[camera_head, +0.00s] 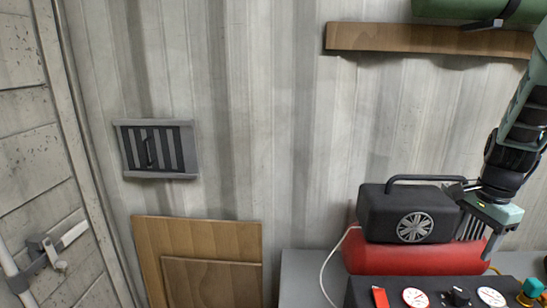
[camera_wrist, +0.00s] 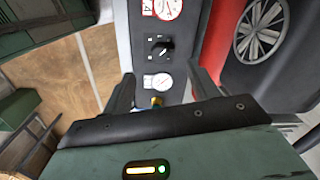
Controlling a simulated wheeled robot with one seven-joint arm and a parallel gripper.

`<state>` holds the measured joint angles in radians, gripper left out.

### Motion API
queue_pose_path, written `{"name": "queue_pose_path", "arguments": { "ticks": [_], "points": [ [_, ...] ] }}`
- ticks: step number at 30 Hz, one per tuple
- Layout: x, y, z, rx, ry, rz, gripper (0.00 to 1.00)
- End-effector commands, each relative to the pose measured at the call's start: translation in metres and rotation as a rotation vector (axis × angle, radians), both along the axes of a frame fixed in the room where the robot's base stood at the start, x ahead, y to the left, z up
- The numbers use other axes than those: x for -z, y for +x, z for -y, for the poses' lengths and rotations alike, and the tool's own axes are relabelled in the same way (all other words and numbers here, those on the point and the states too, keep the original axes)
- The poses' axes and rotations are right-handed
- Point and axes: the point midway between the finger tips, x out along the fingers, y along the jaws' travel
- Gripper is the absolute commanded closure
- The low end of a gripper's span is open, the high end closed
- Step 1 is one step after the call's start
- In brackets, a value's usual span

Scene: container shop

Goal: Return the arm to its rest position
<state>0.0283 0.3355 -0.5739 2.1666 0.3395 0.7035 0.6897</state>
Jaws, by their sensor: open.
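My gripper (camera_head: 485,222) is at the right of the head view, at the right end of a black compressor motor housing with a handle (camera_head: 410,215). In the wrist view my gripper (camera_wrist: 165,85) shows two dark fingers spread apart with nothing held between them. Beyond the fingers is a dark control panel (camera_wrist: 148,70) with white gauges and a black knob (camera_wrist: 160,48). My arm comes down from the upper right edge of the head view. Whether the fingers touch the compressor cannot be told.
The red tank (camera_head: 400,260) lies under the housing, behind the panel, on a grey bench (camera_head: 300,275). A wooden shelf (camera_head: 420,38) with a green roll (camera_head: 470,8) is above. Wooden boards (camera_head: 205,240) lean at the wall.

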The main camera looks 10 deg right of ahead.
Motion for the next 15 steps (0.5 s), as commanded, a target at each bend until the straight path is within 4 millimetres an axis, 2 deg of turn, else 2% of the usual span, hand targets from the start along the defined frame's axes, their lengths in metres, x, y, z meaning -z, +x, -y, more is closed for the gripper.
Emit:
{"name": "queue_pose_path", "arguments": {
  "ticks": [4, 6, 8, 9, 11, 12, 15],
  "points": [
    [0.01, 0.01, -0.092, -0.36, 0.052, 0.019, 0.41],
    [0.013, 0.006, -0.144, -0.58, 0.072, 0.03, 0.41],
    [0.014, -0.004, -0.187, -0.776, 0.083, 0.038, 0.41],
    [0.015, -0.014, -0.215, -0.912, 0.087, 0.044, 0.41],
    [0.016, -0.033, -0.254, -1.122, 0.089, 0.053, 0.41],
    [0.017, -0.048, -0.278, -1.266, 0.087, 0.058, 0.41],
    [0.021, -0.092, -0.325, -1.607, 0.065, 0.068, 0.41]
  ]
}}
